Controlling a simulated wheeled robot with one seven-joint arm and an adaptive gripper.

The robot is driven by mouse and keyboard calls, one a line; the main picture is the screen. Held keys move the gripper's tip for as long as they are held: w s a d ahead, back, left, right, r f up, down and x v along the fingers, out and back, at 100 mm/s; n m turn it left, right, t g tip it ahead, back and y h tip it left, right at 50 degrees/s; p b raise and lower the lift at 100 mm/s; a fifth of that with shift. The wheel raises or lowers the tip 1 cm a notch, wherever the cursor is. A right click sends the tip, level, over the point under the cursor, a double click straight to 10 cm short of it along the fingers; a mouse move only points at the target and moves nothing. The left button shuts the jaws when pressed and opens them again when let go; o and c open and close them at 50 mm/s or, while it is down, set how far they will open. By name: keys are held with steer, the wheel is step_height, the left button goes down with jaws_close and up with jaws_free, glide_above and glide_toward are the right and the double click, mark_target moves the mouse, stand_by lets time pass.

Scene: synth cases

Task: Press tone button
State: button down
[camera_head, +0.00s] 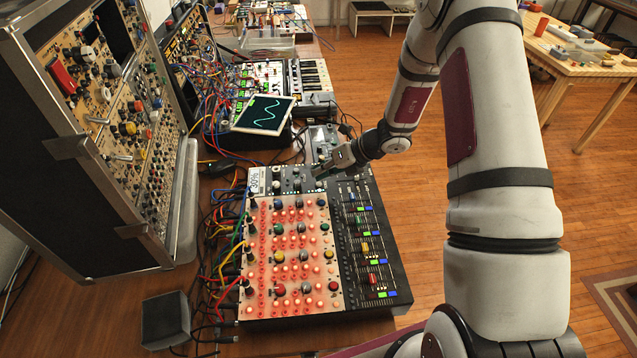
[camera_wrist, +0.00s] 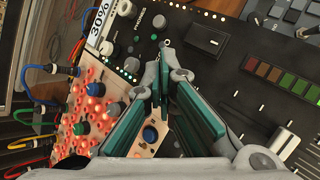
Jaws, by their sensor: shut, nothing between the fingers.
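My gripper (camera_head: 322,172) is shut and empty, over the dark upper section of a mixer-like console (camera_head: 385,250). In the wrist view its two green-padded fingers (camera_wrist: 171,72) meet at their tips over the black panel. I cannot tell whether the tips touch it. Small lit white-green buttons (camera_wrist: 124,74) lie left of the tips in that view, beside dark knobs. A "30%" display (camera_head: 257,181) sits at the console's upper left. No label clearly reads "tone", so I cannot tell which control is the tone button; the fingers hide part of the panel.
A red-lit panel (camera_head: 290,285) with coloured knobs fills the console's left side; sliders run along its right. Patch cables (camera_head: 228,250) crowd its left edge beside a tall synth case (camera_head: 75,190). A tablet (camera_head: 262,115) stands behind. Open wooden floor (camera_head: 400,60) lies right.

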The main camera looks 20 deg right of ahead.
steer(key=shift+f, duration=0.1)
steer(key=shift+f, duration=0.4)
steer(key=shift+b, duration=0.3)
stand_by(0.4)
steer(key=shift+r, duration=0.5)
steer(key=shift+r, duration=0.15)
steer(key=shift+r+p, duration=1.3)
steer(key=shift+r, duration=1.6)
